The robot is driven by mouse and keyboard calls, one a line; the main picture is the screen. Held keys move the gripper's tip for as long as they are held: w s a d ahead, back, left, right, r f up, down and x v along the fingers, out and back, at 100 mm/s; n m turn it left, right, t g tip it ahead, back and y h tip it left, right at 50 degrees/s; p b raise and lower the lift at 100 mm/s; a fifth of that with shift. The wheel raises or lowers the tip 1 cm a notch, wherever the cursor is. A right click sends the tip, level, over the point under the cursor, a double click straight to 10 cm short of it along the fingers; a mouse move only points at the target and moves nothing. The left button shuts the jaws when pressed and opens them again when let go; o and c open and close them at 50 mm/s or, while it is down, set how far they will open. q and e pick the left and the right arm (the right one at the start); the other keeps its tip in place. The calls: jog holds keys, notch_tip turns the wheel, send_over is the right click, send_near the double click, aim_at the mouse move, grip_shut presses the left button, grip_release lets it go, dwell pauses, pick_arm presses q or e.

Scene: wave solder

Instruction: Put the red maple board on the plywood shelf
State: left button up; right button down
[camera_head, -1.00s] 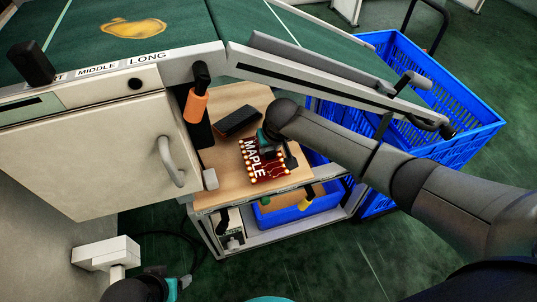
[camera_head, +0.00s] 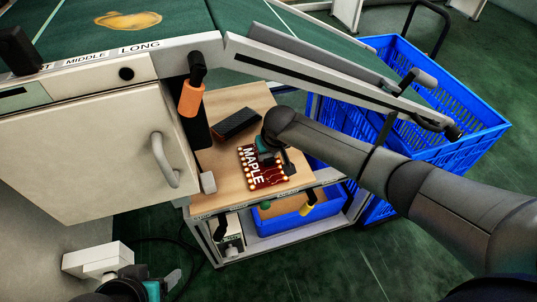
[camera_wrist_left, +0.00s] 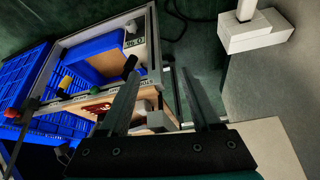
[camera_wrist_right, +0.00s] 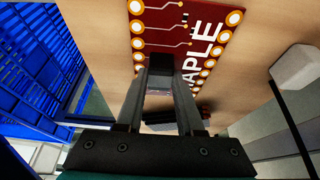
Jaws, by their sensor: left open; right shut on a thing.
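The red maple board (camera_head: 262,174) has white MAPLE lettering and gold pads along its edges. It is on or just above the plywood shelf (camera_head: 225,164); I cannot tell if it touches. My right gripper (camera_head: 277,158) is at the board's far right edge, shut on it. In the right wrist view the fingers (camera_wrist_right: 162,72) meet at the board (camera_wrist_right: 180,30), with the bare plywood (camera_wrist_right: 265,35) around it. My left gripper (camera_head: 165,285) is low at the bottom left of the head view, away from the shelf. In the left wrist view its fingers (camera_wrist_left: 165,92) are apart and empty.
A dark block (camera_head: 237,124) lies on the shelf behind the board. An orange-handled tool (camera_head: 191,98) hangs at the shelf's left. A cabinet door with a handle (camera_head: 164,160) is at left. Blue crates (camera_head: 462,125) stand at right and below the shelf (camera_head: 300,215).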

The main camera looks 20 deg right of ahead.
jog(key=c, duration=0.5)
grip_release()
jog(key=shift+f, duration=0.1)
jog(key=shift+c, duration=0.2)
